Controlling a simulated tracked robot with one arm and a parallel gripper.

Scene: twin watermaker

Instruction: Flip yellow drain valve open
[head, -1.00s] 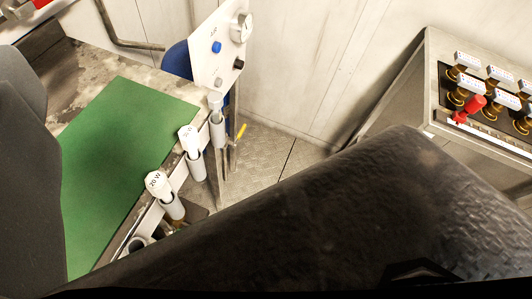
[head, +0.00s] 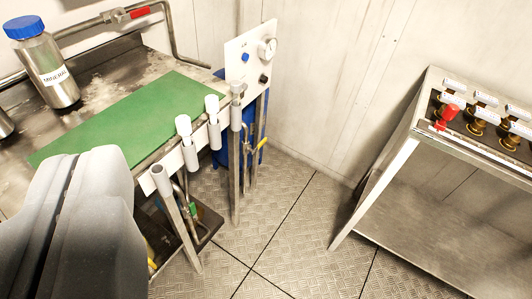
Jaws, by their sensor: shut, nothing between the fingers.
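A small yellow lever (head: 262,144), slanted, sits on the pipework beside the blue tank (head: 250,125), behind the bench's right corner. More yellow parts (head: 151,263) show low under the bench, partly hidden by my gripper. I cannot tell from here which yellow part is the drain valve, or its exact setting. My gripper (head: 98,152) is the grey shape at the lower left. Its fingers are together and empty, in front of the bench's near edge, well apart from the yellow lever.
The bench has a green mat (head: 120,122), a blue-capped bottle (head: 50,68) and a red-handled pipe valve (head: 138,13). Tube holders (head: 189,157) line its edge. A gauge panel (head: 250,58) stands at its corner. A valve table (head: 450,150) stands right. Floor (head: 290,220) between is clear.

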